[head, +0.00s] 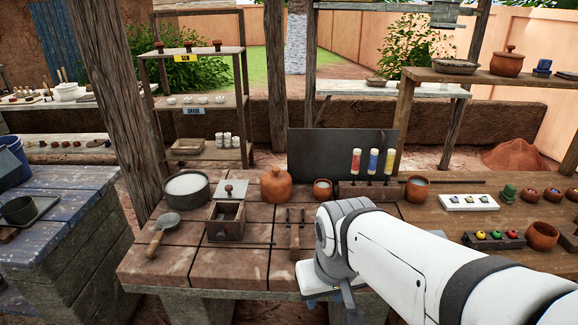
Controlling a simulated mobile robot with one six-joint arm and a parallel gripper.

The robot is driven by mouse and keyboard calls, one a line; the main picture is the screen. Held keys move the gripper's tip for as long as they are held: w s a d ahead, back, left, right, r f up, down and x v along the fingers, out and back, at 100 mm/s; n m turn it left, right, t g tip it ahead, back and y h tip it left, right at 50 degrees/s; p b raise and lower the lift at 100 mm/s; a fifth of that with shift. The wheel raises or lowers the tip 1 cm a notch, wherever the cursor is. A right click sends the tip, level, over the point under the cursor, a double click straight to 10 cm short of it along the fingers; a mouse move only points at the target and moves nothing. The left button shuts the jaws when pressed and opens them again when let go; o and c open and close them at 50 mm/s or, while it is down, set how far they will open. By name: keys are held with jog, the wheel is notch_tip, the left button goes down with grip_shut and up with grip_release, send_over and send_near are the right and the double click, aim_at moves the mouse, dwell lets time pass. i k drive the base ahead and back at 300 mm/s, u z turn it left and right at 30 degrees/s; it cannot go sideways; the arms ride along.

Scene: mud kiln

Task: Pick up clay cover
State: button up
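A round terracotta piece with a small knob on top (276,185) stands at the back of the tiled worktable (190,268). A lidded clay pot (507,64) stands on the upper right shelf, with a knobbed clay lid (510,49) on it. I cannot tell which of these is the clay cover. My white arm reaches in from the lower right. My gripper (345,300) is low at the table's front edge, right of and nearer than the terracotta piece, apart from it. Its fingers are mostly hidden by the wrist.
Left of the terracotta piece are a bowl of white material (186,186), a small wooden box (226,222) and a ladle (164,230). A small clay cup (322,189) stands to its right. A dark panel (318,152) rises behind. The front left tiles are clear.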

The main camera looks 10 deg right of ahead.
aim_at(276, 184)
jog(key=i, duration=1)
jog(key=z, duration=0.05)
